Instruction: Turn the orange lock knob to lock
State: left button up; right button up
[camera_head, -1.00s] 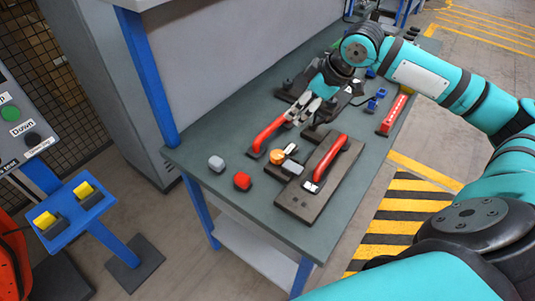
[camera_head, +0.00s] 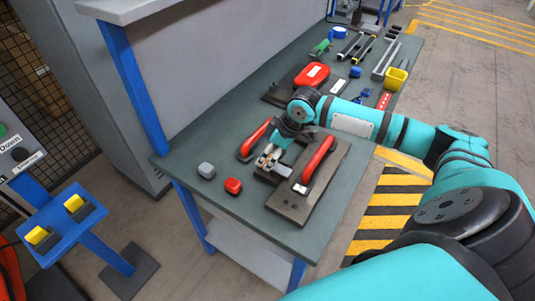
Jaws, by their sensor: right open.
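The lock plate (camera_head: 283,207) is a dark board on the green workbench, with a long red handle (camera_head: 319,158) along it. A second red handle (camera_head: 256,137) lies to its left. My right gripper (camera_head: 267,160) is open and points down at the lock between the two handles. Its fingers are right at the spot of the orange knob and mostly hide it. I cannot tell whether they touch it or which way the knob is turned. My left gripper is not in view.
Behind my arm are a red-handled board (camera_head: 311,75), a yellow bin (camera_head: 396,78) and several tools. A blue shelf post (camera_head: 132,88) rises at the left.

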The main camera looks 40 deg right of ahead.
jog(key=shift+x, duration=1.05)
jog(key=shift+r, duration=0.1)
jog(key=c, duration=1.2)
